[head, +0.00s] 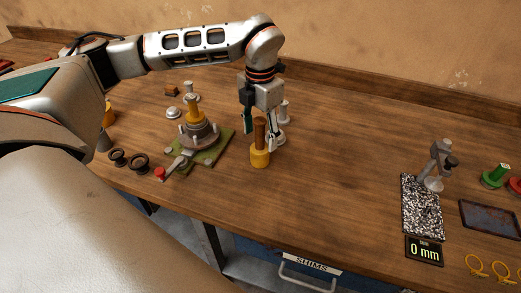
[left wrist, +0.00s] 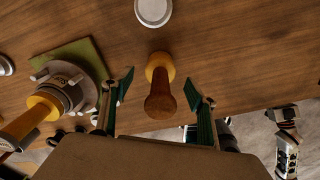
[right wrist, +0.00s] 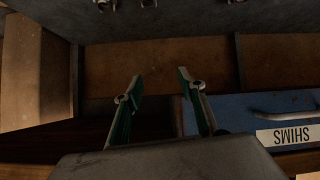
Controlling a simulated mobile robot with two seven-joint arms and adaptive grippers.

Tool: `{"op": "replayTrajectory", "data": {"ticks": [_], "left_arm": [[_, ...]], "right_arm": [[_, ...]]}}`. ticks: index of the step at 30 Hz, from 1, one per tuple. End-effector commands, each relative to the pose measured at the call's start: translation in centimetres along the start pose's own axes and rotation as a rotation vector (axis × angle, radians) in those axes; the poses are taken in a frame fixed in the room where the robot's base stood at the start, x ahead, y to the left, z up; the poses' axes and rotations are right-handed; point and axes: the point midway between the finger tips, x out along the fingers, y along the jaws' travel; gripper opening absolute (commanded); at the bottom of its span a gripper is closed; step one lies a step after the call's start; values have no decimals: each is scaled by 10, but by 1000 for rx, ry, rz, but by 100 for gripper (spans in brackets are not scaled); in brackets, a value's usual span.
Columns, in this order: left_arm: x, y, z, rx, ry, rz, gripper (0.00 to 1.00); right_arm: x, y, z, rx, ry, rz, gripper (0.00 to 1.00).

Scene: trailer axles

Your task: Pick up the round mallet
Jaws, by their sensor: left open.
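The round mallet (head: 260,157) stands upright on the bench on its yellow head, with its brown wooden handle pointing up. In the left wrist view the mallet (left wrist: 160,100) shows from above, its handle end toward the camera. My left gripper (head: 259,131) is open, pointing down at the mallet. In the left wrist view the two green-padded fingers of my left gripper (left wrist: 158,84) are on either side of the handle, with gaps on both sides. My right gripper (right wrist: 160,78) is open and empty, seen only in the right wrist view.
A hub on a green plate (head: 221,146) stands left of the mallet. A grey metal post (head: 284,112) stands just behind it. Black rings (head: 138,162) lie at left. A gauge stand (head: 436,170) is at right. The bench between is clear. A SHIMS drawer (right wrist: 282,102) is near my right gripper.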

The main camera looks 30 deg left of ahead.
Motion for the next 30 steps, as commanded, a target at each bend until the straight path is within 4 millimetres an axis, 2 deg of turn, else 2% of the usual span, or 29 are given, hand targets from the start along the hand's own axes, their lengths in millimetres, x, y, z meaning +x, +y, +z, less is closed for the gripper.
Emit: {"op": "replayTrajectory", "data": {"ticks": [9,18,24,30], "left_arm": [[41,-1,-4,1,3,-1,58],[46,-1,-4,2,-1,-1,58],[46,-1,-4,1,0,-1,8],[44,-1,-3,1,-3,-1,8]], "right_arm": [[-2,1,-4,-2,-3,1,40],[-1,4,-6,-3,0,5,40],[-1,4,-7,-1,2,6,40],[-1,4,-8,0,3,6,40]]}}
